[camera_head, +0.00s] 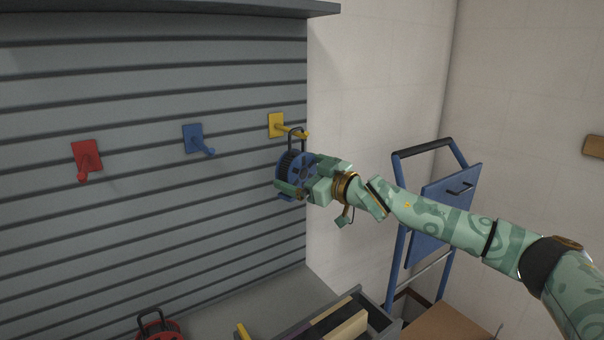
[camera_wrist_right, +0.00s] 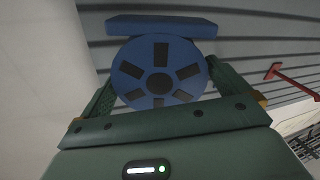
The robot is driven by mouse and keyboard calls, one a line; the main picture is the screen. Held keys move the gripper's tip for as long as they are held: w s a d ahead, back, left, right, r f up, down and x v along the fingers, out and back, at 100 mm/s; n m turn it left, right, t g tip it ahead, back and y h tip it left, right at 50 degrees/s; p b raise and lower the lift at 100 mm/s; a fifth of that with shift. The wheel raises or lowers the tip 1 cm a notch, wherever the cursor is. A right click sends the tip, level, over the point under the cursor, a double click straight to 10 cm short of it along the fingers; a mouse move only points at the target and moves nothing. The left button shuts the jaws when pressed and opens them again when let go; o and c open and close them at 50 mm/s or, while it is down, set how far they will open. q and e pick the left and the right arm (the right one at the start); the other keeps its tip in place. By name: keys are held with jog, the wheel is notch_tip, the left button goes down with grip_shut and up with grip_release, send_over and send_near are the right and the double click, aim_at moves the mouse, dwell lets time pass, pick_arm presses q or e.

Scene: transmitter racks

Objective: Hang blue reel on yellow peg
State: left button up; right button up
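The blue reel (camera_head: 299,169) has a dark drum and a thin black loop handle on top. My right gripper (camera_head: 304,180) is shut on it and holds it up in front of the slatted wall. In the right wrist view the blue reel (camera_wrist_right: 158,72) sits between my two green fingers, its flat blue base at the top of the picture. The yellow peg (camera_head: 277,125) sticks out from the wall just above the reel. The handle's top overlaps the peg's rod in the picture; I cannot tell if it is around it. My left gripper is not in view.
A blue peg (camera_head: 194,139) and a red peg (camera_head: 87,158) are on the wall to the left. A red reel (camera_head: 159,330) and an open-topped box (camera_head: 379,318) are below. A blue hand truck (camera_head: 398,245) stands at right. A shelf (camera_head: 170,8) overhangs the wall.

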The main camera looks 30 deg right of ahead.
jog(key=shift+s+d+f, duration=0.2)
jog(key=shift+s+d, duration=0.05)
jog(key=shift+s, duration=0.25)
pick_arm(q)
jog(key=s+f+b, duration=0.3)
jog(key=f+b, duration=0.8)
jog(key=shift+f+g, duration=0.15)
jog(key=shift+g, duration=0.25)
pick_arm(e)
jog(key=v, duration=1.5)
jog(key=shift+r, duration=0.2)
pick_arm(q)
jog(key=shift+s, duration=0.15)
pick_arm(e)
jog(key=shift+s, duration=0.15)
